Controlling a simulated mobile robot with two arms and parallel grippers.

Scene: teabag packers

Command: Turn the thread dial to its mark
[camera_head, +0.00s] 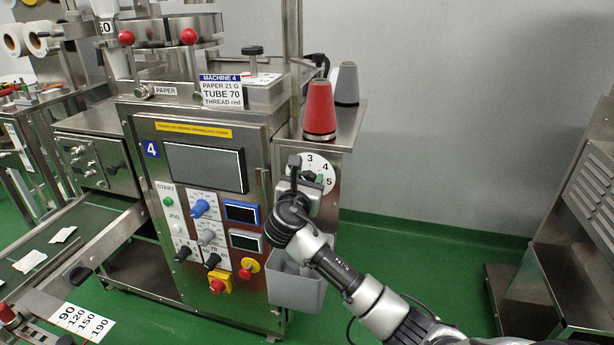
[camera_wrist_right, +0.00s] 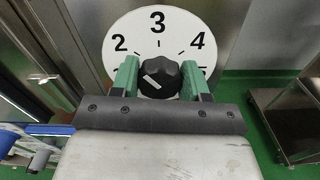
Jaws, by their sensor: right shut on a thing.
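The thread dial is a white round plate (camera_head: 324,163) with black numbers on the right side of machine 4, below the thread cones. In the right wrist view its plate (camera_wrist_right: 123,31) shows 2, 3 and 4, with 3 at the top. The black knob (camera_wrist_right: 160,84) sits at its middle, with a white line on its left part whose exact aim I cannot tell. My right gripper (camera_head: 304,178) is shut on the knob, one green finger on either side, and hides part of the plate. My left gripper is not in view.
A card (camera_head: 221,91) on the machine reads "THREAD red". A red cone (camera_head: 320,112) and a grey cone (camera_head: 347,84) stand above the dial. A grey bin (camera_head: 296,287) hangs below my right gripper. Green floor is free to the right, before a steel unit (camera_head: 566,220).

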